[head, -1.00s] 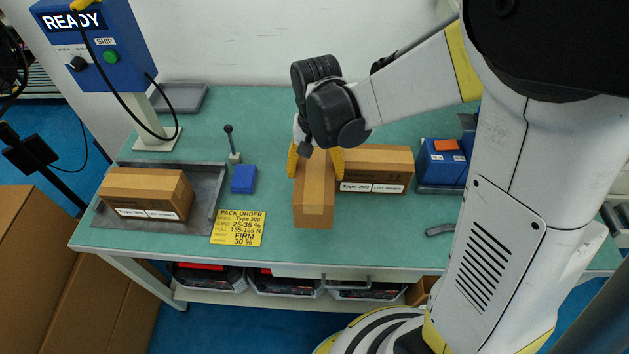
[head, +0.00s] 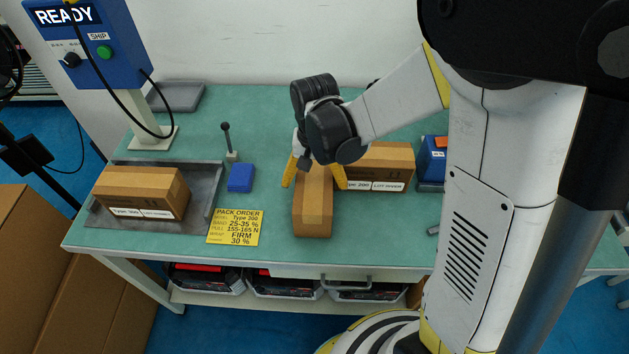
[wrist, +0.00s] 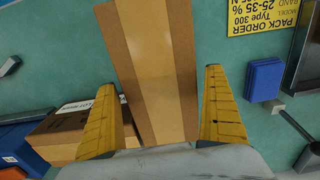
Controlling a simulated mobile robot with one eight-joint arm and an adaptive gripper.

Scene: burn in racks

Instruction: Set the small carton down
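The small carton (head: 313,208) is plain brown with a lighter tape strip along its top. It appears to rest on the green bench top, its long side running front to back. It also shows in the wrist view (wrist: 155,70). My gripper (head: 314,180) is over its back end, one yellow finger on each side. In the wrist view my gripper (wrist: 168,110) is open, with a clear gap between the right finger and the carton. The left finger is close to the carton's other side; whether it touches is unclear.
A labelled Type 200 carton (head: 384,165) stands close to the right. Another labelled carton (head: 140,192) lies in a grey tray (head: 203,210) at left. A blue block (head: 241,177), a small lever (head: 228,140) and a yellow order card (head: 235,227) lie between. Bench is clear in front.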

